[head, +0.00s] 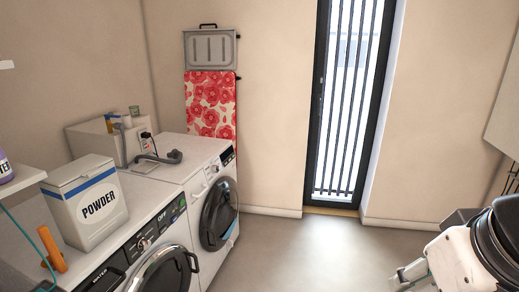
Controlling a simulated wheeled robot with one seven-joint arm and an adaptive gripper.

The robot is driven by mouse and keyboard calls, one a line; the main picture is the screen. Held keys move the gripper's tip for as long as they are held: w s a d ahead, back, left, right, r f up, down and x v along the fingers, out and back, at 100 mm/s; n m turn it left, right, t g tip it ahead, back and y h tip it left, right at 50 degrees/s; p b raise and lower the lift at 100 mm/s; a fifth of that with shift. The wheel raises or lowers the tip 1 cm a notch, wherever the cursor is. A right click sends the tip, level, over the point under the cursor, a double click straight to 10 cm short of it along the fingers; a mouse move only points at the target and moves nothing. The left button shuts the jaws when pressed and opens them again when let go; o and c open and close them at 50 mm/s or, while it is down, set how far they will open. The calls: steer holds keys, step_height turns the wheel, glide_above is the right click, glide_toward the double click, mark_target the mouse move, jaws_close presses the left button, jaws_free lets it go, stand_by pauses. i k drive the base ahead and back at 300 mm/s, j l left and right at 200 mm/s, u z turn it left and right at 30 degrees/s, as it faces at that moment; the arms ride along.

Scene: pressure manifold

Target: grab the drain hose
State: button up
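A dark grey hose (172,157), which looks like the drain hose, lies on top of the far white washing machine (190,149). Its bent end points right, and its other end lies beside a small white panel with a dark fitting (146,143) at the wall side. My arm shows at the lower right, white and black. What looks like my gripper (408,276) is at the bottom edge, partly cut off, far to the right of the hose and apart from it. I cannot make out whether its fingers are open or shut.
A white POWDER box (85,203) stands on the nearer machine (160,262). A folded ironing board (211,103) hangs on the back wall, left of a barred glass door (348,100). The floor (310,245) between the machines and my arm is clear.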

mark_target(176, 154)
steer(key=i+u, duration=0.1)
steer(key=i, duration=0.85)
steer(key=i+l, duration=0.2)
steer(key=i, duration=0.7)
steer(key=i+l+u, duration=0.1)
steer(key=i+u, duration=0.3)
steer(key=i+l+u, duration=0.8)
steer(key=i, duration=0.15)
steer(key=j, duration=0.1)
